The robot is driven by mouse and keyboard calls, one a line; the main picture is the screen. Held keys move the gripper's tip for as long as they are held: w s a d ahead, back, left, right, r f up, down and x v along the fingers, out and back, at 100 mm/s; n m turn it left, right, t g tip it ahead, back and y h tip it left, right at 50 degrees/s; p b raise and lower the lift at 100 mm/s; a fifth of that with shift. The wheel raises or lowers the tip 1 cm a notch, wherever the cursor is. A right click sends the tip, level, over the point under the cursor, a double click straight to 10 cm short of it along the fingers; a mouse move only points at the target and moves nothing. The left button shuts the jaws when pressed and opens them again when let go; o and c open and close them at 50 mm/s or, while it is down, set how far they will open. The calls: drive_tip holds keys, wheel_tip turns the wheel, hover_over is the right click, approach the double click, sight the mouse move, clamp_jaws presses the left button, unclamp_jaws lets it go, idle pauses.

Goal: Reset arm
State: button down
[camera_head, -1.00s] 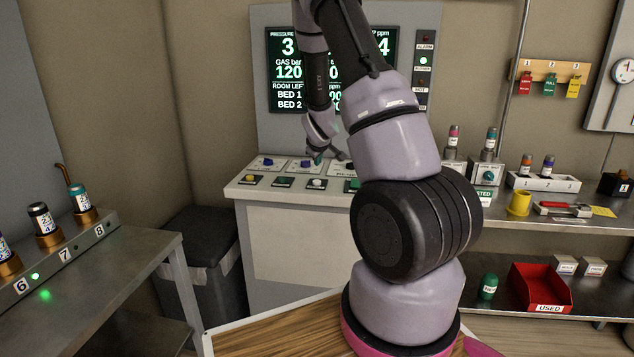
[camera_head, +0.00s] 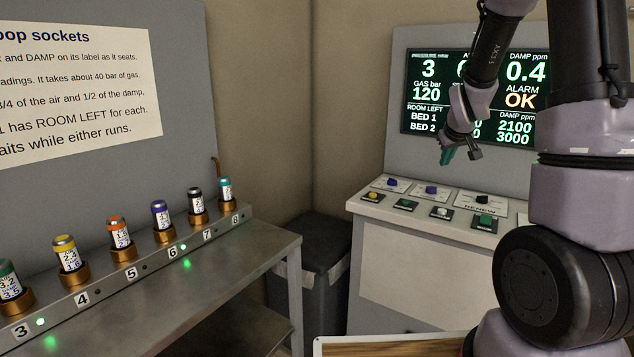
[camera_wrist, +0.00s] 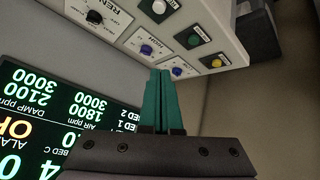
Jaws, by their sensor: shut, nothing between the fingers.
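My gripper (camera_head: 447,154) hangs in front of the wall display, above the control console, its green fingers pointing down. In the wrist view the green fingers (camera_wrist: 168,102) lie together, shut and empty. They stand apart from the console face and touch nothing that I can see. My own arm fills the right side of the head view and hides part of the display and the console's right part.
The console (camera_head: 410,222) carries knobs and coloured buttons. The display (camera_head: 420,90) reads alarm OK. A bench with a socket rail (camera_head: 143,262) of numbered cartridges stands at left. A dark bin (camera_head: 318,262) sits between bench and console.

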drive_tip(key=s+a+r+m+y, duration=0.25)
drive_tip(key=s+a+r, duration=0.45)
drive_tip(key=s+r, duration=0.45)
drive_tip(key=s+a+r+m, duration=0.1)
drive_tip(key=s+a+r, duration=0.1)
drive_tip(key=s, duration=0.7)
drive_tip(key=s+a+r+m+g+y, duration=0.1)
drive_tip(key=s+a, duration=0.3)
drive_tip(key=s, duration=0.5)
drive_tip(key=shift+r+m, duration=0.35)
drive_tip(key=shift+r, duration=0.35)
